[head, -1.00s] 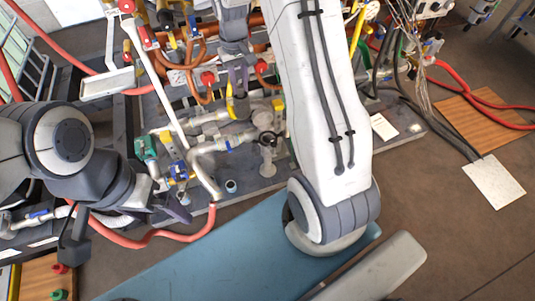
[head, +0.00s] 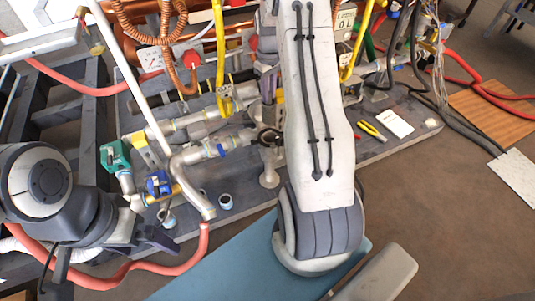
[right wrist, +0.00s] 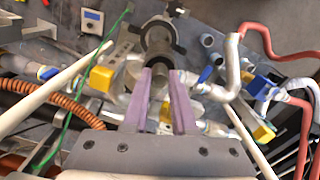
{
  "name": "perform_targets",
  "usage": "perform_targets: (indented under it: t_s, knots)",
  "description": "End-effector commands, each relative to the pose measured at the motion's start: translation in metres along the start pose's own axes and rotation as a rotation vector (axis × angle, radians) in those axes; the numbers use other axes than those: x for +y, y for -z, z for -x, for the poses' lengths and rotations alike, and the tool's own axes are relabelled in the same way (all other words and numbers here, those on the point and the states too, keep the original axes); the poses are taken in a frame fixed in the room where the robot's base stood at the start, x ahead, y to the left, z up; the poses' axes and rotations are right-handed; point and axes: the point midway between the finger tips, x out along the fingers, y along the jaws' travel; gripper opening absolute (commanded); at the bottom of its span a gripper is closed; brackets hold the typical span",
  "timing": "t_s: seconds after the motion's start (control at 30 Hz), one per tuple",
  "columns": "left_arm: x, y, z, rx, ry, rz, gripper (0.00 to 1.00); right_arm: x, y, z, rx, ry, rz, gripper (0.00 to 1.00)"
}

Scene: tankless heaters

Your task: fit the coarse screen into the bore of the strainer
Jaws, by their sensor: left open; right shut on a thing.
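My right gripper (right wrist: 160,75) has purple fingers and is shut on a small part, presumably the coarse screen, mostly hidden between the fingertips. A dark round rim shows at the tips; I cannot tell whether it belongs to the screen or the strainer. The grey cylindrical body taken as the strainer (right wrist: 158,42), with a dark collar, lies just beyond the fingertips; in the head view it is an upright fitting (head: 268,158), partly beside my right arm. I cannot tell whether the screen is in the bore. My left gripper (head: 108,256) is open and empty at lower left.
Pipes with a green valve (head: 115,156) and a blue valve (head: 159,184) run left of the fitting. A small open cup (head: 225,201) stands on the grey board. A red hose (head: 130,271) crosses the front left. Yellow-handled pliers (head: 371,130) lie right of my arm.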

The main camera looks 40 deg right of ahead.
Motion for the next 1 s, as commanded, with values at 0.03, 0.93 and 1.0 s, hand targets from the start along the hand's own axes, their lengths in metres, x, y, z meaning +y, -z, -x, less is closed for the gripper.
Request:
perform_targets:
  t_s: [0.03,0.93,1.0]
  knots:
    - [0.0,0.0,-0.004,0.0,0.0,0.0,0.95,0.003,-0.001,-0.006,0.0,0.0,-0.001,0.0]
    - [-0.004,-0.003,-0.056,0.0,0.0,0.0,0.95,0.003,-0.002,-0.164,-0.001,0.001,-0.001,0.0]
    - [-0.004,-0.003,-0.06,0.0,0.0,0.0,0.95,0.003,-0.002,-0.175,-0.001,0.001,-0.001,0.0]
